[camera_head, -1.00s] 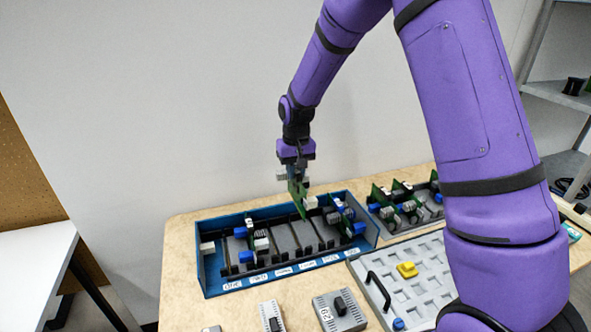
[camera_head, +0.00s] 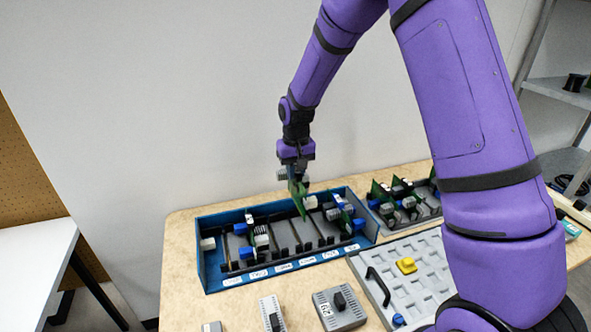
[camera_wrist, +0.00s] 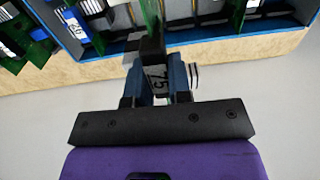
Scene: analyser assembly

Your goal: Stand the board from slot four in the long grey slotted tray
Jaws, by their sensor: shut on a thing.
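My gripper (camera_head: 297,172) is shut on a green board (camera_head: 299,197) and holds it upright over the blue slotted case (camera_head: 211,275). The board's lower edge is close to the case, and I cannot tell whether it touches a slot. In the wrist view the green board (camera_wrist: 152,14) shows edge-on at the top, beyond my gripper (camera_wrist: 155,45). The long grey slotted tray (camera_head: 418,217) lies right of the case at the back of the table, with several green boards standing in it.
Other boards (camera_head: 246,235) stand in the case's left and right parts; its middle slots look empty. A light grey panel (camera_head: 415,300) with a black handle and yellow piece (camera_head: 406,265) lies at front right. Grey modules (camera_head: 340,308) sit at the front edge.

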